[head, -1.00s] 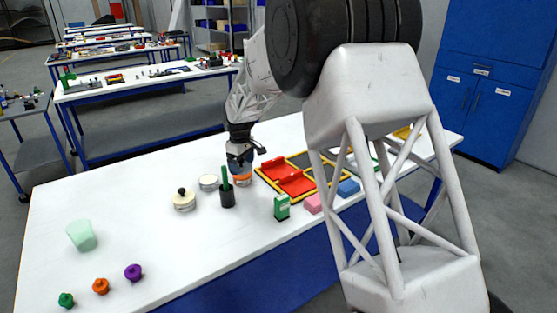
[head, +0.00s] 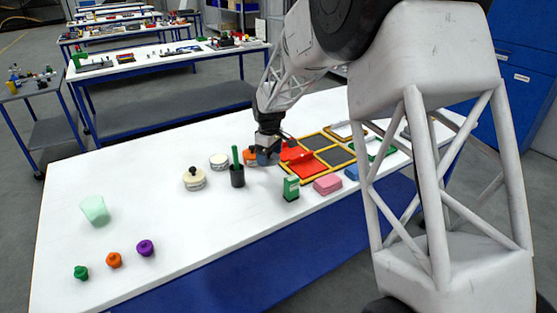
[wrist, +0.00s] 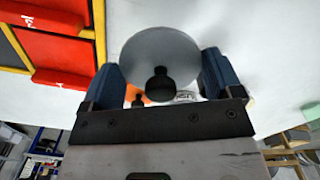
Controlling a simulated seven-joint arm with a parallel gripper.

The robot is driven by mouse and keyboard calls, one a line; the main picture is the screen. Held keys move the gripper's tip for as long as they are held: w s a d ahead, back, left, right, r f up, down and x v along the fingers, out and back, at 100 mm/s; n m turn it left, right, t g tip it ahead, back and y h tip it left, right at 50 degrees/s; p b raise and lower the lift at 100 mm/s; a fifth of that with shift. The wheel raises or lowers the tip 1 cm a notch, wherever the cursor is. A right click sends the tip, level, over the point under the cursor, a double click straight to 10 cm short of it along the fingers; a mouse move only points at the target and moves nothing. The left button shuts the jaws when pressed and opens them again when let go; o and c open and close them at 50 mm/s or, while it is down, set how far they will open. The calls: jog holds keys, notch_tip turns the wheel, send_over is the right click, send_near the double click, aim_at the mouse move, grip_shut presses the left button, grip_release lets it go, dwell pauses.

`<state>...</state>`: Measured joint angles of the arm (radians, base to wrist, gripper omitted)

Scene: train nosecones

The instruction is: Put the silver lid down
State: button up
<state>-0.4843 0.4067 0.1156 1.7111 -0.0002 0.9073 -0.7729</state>
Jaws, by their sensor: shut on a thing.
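The silver lid (wrist: 145,45), a grey disc with a black knob, is between the blue fingers of my gripper (wrist: 160,62) in the wrist view. The fingers are shut on it. In the head view my gripper (head: 268,158) is low over the white table, just right of an orange round container (head: 249,157) and beside the left edge of the yellow-edged tray (head: 327,136). The lid cannot be made out clearly there. I cannot tell whether it touches the table.
A black cup with a green stick (head: 237,176), a white round jar (head: 219,160) and a cream jar with a black knob (head: 194,180) stand left of my gripper.

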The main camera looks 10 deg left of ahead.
send_over(270, 181)
jog(key=shift+f, duration=2.65)
jog(key=shift+f, duration=0.1)
jog(key=shift+f, duration=1.75)
jog(key=shift+f, duration=0.1)
jog(key=o, duration=0.8)
notch_tip(270, 181, up, 12)
jog(key=shift+r, duration=0.1)
